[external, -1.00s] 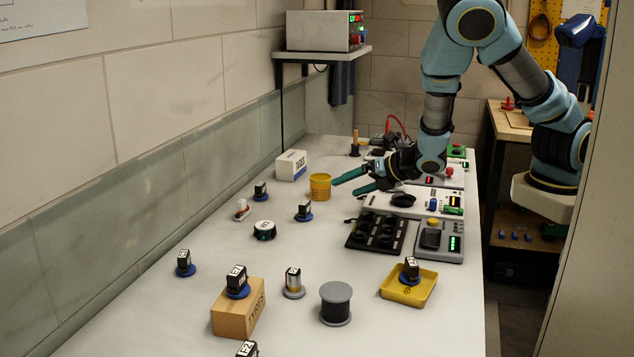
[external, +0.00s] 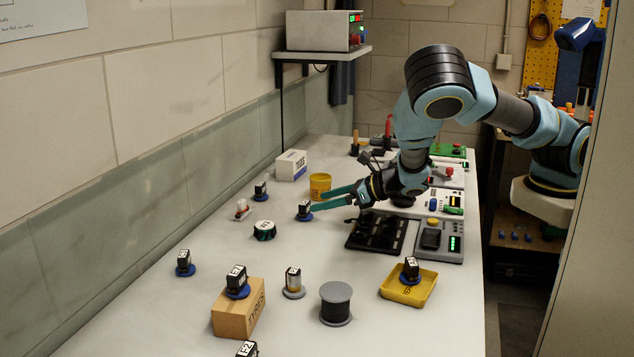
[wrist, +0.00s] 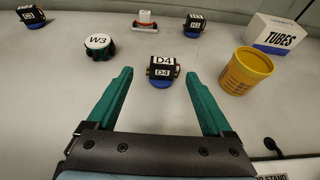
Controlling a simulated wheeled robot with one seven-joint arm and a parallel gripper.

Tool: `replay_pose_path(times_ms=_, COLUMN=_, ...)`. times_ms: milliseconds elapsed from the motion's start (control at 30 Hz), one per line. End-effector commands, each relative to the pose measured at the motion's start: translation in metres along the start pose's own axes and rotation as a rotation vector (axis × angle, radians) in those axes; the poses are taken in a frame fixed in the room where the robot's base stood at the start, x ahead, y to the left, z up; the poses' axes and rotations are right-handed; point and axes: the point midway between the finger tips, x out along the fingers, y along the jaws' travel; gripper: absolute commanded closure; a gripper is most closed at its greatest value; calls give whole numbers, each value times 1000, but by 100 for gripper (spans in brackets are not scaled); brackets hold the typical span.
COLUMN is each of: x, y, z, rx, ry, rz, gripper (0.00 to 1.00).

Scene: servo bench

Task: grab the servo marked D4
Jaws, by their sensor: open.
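The servo marked D4 is a small black block with white labels on a round blue base. In the wrist view the D4 servo (wrist: 162,70) stands upright between and just beyond my open fingertips. In the external view the D4 servo (external: 304,210) stands on the bench, close to the fingertips. My gripper (external: 333,198) is open and empty, low over the bench, with two green fingers pointing left. In the wrist view my gripper (wrist: 158,78) has a finger on each side of the line to the servo.
The yellow cup (external: 320,185) stands right beside the far finger. A W3-marked round part (external: 264,230), a white-and-red part (external: 242,209) and another black servo (external: 260,190) stand nearby. The black tray (external: 376,232) lies below the wrist. A white TUBES box (wrist: 272,34) is farther back.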

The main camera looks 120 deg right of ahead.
Motion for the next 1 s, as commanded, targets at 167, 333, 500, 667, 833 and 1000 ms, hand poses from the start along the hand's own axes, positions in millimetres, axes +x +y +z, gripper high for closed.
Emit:
replay_pose_path(times_ms=167, x=20, y=-4, z=1, rx=1, ry=0, rz=-1, gripper=15)
replay_pose_path(times_ms=333, x=43, y=-5, z=-2, rx=2, ry=-1, rz=-1, gripper=15)
replay_pose_path(times_ms=500, x=52, y=-5, z=-4, rx=0, ry=0, rz=0, gripper=15)
replay_pose_path(times_ms=667, x=52, y=-4, z=-4, rx=1, ry=0, rz=0, gripper=15)
replay_pose_path(times_ms=833, x=52, y=-4, z=-4, rx=1, ry=0, rz=0, gripper=33)
replay_pose_path(times_ms=1000, x=52, y=-4, z=-4, rx=1, ry=0, rz=0, gripper=52)
